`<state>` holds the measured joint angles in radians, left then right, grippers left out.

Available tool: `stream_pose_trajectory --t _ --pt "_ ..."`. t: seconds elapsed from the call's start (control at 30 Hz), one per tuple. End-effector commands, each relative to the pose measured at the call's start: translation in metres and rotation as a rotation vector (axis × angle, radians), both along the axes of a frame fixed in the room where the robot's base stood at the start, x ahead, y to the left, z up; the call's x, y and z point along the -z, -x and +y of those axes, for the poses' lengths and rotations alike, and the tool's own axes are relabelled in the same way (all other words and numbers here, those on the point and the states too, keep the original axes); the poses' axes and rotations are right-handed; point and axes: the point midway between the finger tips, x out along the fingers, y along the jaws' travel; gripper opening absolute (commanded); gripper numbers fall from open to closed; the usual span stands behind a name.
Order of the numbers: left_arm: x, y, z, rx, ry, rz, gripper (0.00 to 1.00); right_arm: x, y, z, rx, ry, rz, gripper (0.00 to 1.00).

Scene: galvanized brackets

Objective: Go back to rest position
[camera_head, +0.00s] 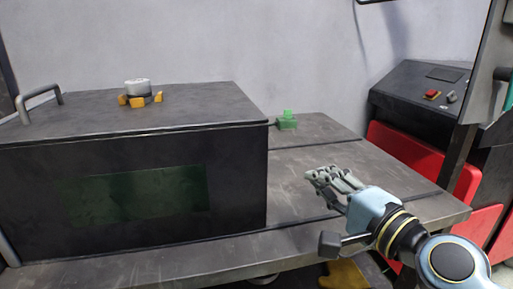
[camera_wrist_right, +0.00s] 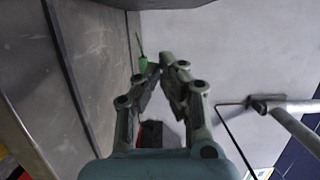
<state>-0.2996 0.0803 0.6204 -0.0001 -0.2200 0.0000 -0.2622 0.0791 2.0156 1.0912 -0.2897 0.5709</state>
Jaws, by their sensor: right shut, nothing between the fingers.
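My right gripper (camera_head: 322,178) is above the grey metal table (camera_head: 300,190), to the right of the dark box. Its fingertips point left in the head view. In the right wrist view the fingers (camera_wrist_right: 160,64) come together at the tips, with nothing seen between them. My left gripper does not show in either view.
A dark box (camera_head: 235,200) with a green window and a handle fills the left of the table. A grey and yellow part (camera_head: 138,90) sits on its top. A green piece (camera_head: 287,122) stands behind the gripper. A control panel (camera_head: 430,90) and red panels (camera_head: 410,155) stand at right.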

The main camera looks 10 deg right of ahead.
Motion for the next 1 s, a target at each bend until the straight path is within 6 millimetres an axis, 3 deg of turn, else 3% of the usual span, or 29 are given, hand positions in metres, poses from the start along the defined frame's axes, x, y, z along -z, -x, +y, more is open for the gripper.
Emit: stream_pose_trajectory --t 0.17,0.3,0.5,0.8,0.87,1.0 --pt "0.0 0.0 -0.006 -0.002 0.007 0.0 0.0 0.019 0.028 0.023 -0.136 0.266 0.056 0.0" --pt "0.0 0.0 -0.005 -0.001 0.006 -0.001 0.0 0.064 0.084 0.034 -0.356 0.718 0.193 0.0" --pt "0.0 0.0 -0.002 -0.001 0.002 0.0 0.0 0.106 0.155 0.003 -0.572 1.156 0.412 0.0" --pt "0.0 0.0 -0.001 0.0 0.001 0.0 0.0 0.118 0.236 -0.058 -0.767 1.5 0.717 0.0" --pt "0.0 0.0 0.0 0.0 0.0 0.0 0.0 0.117 0.251 -0.069 -0.799 1.544 0.778 0.0" --pt "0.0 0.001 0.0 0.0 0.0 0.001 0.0 0.156 0.244 -0.074 -0.814 1.541 0.802 0.0"
